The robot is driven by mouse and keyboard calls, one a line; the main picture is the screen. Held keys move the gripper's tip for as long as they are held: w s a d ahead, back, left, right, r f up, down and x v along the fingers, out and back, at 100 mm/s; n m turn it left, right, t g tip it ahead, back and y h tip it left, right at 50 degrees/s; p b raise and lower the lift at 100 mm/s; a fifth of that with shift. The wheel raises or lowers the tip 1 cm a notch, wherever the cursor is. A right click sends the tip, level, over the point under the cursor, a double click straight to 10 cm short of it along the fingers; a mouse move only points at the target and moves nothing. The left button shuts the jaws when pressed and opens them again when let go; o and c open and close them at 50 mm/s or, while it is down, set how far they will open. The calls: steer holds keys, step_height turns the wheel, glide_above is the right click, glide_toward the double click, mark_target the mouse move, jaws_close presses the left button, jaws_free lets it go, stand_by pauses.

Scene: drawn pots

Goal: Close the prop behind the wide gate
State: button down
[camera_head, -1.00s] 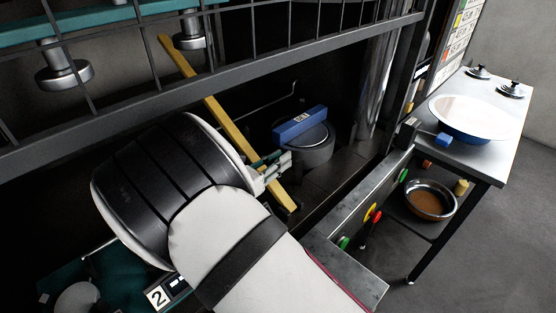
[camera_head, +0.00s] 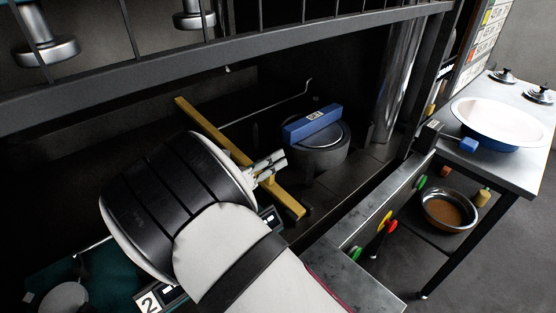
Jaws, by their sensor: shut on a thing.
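The prop, a yellow bar (camera_head: 213,130), slants from upper left to lower right behind and below the wide gate. The gate (camera_head: 120,82) is a dark barred frame across the top of the view, and the bar's upper end lies below its lower rail, apart from it in the picture. My gripper (camera_head: 272,166) is at the bar's middle to lower part, shut on it. My pale and black arm hides part of the bar's left side, and the exact finger contact is hard to see.
A grey round pot (camera_head: 318,160) with a blue block (camera_head: 312,123) on it stands right of the bar. A metal ledge with coloured knobs (camera_head: 385,220) lies at lower right. A table holds a white basin (camera_head: 500,122); a brown-filled bowl (camera_head: 450,210) sits below.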

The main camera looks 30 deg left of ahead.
steer(key=shift+w+a+f, duration=0.1)
steer(key=shift+a+f, duration=0.15)
steer(key=shift+f, duration=0.45)
steer(key=c, duration=1.5)
jaws_free()
steer(key=shift+c, duration=0.2)
steer(key=shift+r, duration=0.15)
steer(key=shift+a, duration=0.15)
steer(key=v, duration=1.1)
steer(key=shift+s+a, duration=0.1)
steer(key=shift+s, duration=0.3)
